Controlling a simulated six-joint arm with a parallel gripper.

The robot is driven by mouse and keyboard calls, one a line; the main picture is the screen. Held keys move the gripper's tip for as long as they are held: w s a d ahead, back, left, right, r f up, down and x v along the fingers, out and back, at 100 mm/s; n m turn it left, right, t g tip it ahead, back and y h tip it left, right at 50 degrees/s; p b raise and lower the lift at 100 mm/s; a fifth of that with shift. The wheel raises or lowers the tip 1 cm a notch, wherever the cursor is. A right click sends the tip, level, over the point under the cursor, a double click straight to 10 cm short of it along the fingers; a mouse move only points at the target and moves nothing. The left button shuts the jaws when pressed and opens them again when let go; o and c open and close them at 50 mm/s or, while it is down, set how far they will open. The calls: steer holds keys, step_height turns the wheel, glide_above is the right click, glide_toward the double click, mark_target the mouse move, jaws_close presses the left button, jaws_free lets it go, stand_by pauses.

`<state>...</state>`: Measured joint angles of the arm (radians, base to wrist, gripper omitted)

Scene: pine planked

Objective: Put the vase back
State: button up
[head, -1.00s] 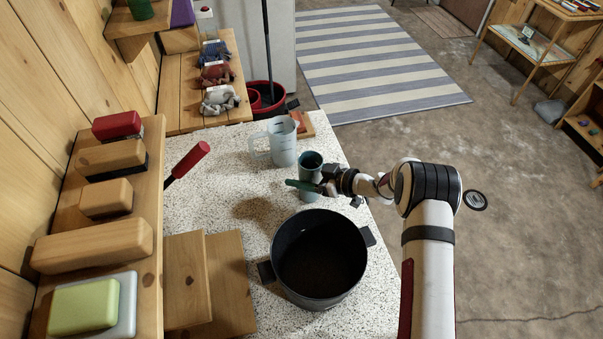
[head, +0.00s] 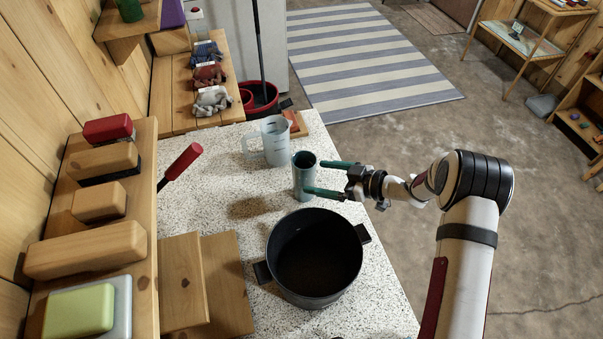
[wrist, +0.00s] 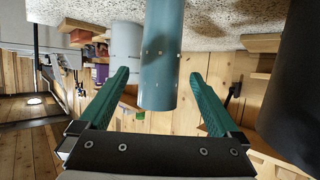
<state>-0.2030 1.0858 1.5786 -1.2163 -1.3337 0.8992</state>
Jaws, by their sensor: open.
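The vase (head: 303,180), a plain teal cylinder with an open top, stands upright on the speckled counter (head: 217,150), between the measuring jug and the black pot. It also shows upside down in the wrist view (wrist: 162,50). My gripper (head: 314,176) is at the right of the vase, its green fingers spread wide. In the wrist view (wrist: 159,73) the vase shows between the two fingers, with a gap on each side. Nothing is held.
A black pot (head: 314,260) stands close in front of the vase. A clear measuring jug (head: 277,143) stands behind it. At left are a red-handled item (head: 182,163) and a wooden shelf (head: 146,235) with several blocks. The counter left of the vase is clear.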

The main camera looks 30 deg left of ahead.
steer(key=w+d+r+m+t+h, duration=0.5)
steer(key=w+d+r+m+t, duration=0.25)
steer(key=w+d+r, duration=0.45)
steer(key=s+d+r+m+t+h, duration=0.1)
steer(key=s+d+r+m+h, duration=0.3)
steer(key=d, duration=0.5)
steer(key=s+d+r+m+h, duration=0.2)
steer(key=s+d+m+h, duration=0.35)
steer(key=d, duration=0.35)
steer(key=s+d+m+g, duration=0.2)
steer(key=s+m+g, duration=0.3)
steer(key=s, duration=1.5)
steer(key=s+a+f+m+g+y, duration=0.1)
steer(key=s+a+g+y, duration=0.2)
steer(key=s, duration=0.9)
steer(key=a, duration=0.3)
steer(key=shift+f+m+g, duration=0.15)
steer(key=shift+m+g, duration=0.15)
steer(key=shift+g, duration=0.05)
